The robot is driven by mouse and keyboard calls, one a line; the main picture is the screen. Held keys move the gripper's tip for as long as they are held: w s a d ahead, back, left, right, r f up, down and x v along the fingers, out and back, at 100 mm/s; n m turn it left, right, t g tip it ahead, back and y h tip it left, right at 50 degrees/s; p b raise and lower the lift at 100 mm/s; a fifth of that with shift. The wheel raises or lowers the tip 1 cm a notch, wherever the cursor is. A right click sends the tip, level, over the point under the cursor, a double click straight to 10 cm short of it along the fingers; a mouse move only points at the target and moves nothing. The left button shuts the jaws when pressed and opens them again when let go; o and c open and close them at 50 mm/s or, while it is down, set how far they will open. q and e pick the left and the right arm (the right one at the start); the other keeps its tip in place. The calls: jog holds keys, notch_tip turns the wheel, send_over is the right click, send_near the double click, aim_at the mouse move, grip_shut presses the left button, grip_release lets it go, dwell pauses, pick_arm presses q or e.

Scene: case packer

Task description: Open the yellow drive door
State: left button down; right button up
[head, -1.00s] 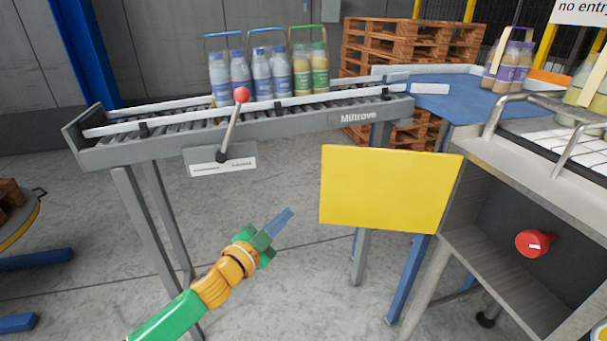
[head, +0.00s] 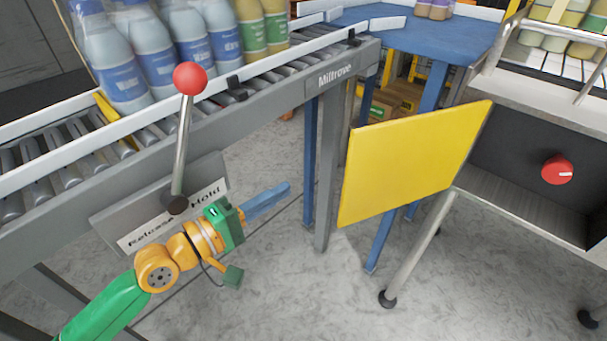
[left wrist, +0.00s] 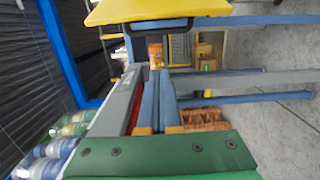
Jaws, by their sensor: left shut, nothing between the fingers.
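The yellow drive door (head: 412,163) stands swung out to the left of the grey cabinet (head: 525,140), and the cabinet's dark inside shows with a red knob (head: 557,169) in it. In the left wrist view the yellow panel (left wrist: 155,10) shows at the top edge. My left gripper (head: 285,188) is shut and empty, its blue fingers pointing right towards the door, with a gap between. The fingers also show in the left wrist view (left wrist: 160,100). My right gripper is in neither view.
A roller conveyor (head: 270,100) with packs of bottles (head: 190,45) runs along the left. Its lever with a red ball (head: 190,78) rises just behind my left wrist. A blue table (head: 420,40) is at the back. Blue and grey legs stand behind the door.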

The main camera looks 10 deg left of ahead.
pick_arm(q)
jog(key=s+d+p+x, duration=0.1)
jog(key=x, duration=1)
jog(key=s+p, duration=0.1)
jog(key=s+d+p, duration=0.1)
jog(key=s+p, duration=0.1)
jog(key=shift+s+r, duration=0.1)
jog(key=shift+s, duration=0.25)
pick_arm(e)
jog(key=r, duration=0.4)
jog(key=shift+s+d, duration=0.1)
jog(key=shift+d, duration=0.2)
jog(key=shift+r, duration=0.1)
